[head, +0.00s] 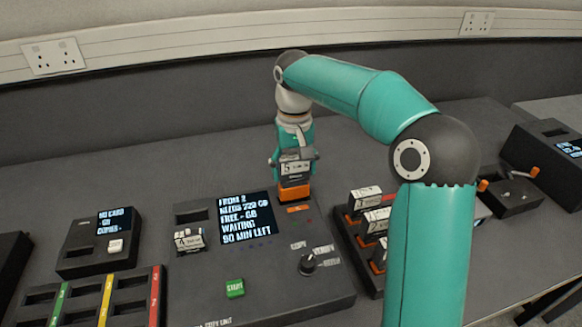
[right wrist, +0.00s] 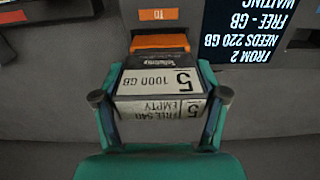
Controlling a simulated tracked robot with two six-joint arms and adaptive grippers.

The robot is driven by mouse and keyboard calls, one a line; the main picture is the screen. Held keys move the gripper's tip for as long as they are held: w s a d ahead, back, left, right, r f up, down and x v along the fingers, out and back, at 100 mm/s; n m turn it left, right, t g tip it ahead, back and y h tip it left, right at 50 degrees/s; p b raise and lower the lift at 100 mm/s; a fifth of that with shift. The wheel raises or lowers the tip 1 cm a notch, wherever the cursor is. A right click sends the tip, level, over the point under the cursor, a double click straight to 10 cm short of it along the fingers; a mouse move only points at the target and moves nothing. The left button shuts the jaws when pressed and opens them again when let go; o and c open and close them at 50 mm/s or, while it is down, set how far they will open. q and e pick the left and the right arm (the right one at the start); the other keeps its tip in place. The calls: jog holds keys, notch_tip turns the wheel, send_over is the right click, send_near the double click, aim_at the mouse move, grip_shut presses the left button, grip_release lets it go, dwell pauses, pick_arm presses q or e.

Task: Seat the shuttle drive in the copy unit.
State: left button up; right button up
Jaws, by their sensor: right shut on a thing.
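My right gripper (head: 295,165) is shut on a shuttle drive (right wrist: 160,82) with a white label reading 5, 1000 GB, FREE 540, EMPTY. It also shows in the head view (head: 297,168), upright with its orange end (head: 294,190) down. The drive is at the orange TO mark (right wrist: 158,14) of the copy unit (head: 270,285); I cannot tell how deep it sits in the slot. The unit's screen (head: 245,217) reads FROM 2, NEEDS 220 GB, FREE - GB, WAITING, 90 MIN LEFT. Another labelled drive (head: 189,240) sits in the unit's left slot. My left gripper is not in view.
A green button (head: 235,288) and a dark knob (head: 308,264) are on the unit's front. A rack to the right holds several white-labelled drives (head: 367,198). A small card reader (head: 85,258) and a colour-striped tray (head: 84,301) stand left. A wall is behind.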

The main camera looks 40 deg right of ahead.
aim_at(294, 182)
jog(key=shift+f+b, duration=0.95)
jog(key=shift+f, duration=1.1)
dwell(2.0)
jog(key=o, duration=1.5)
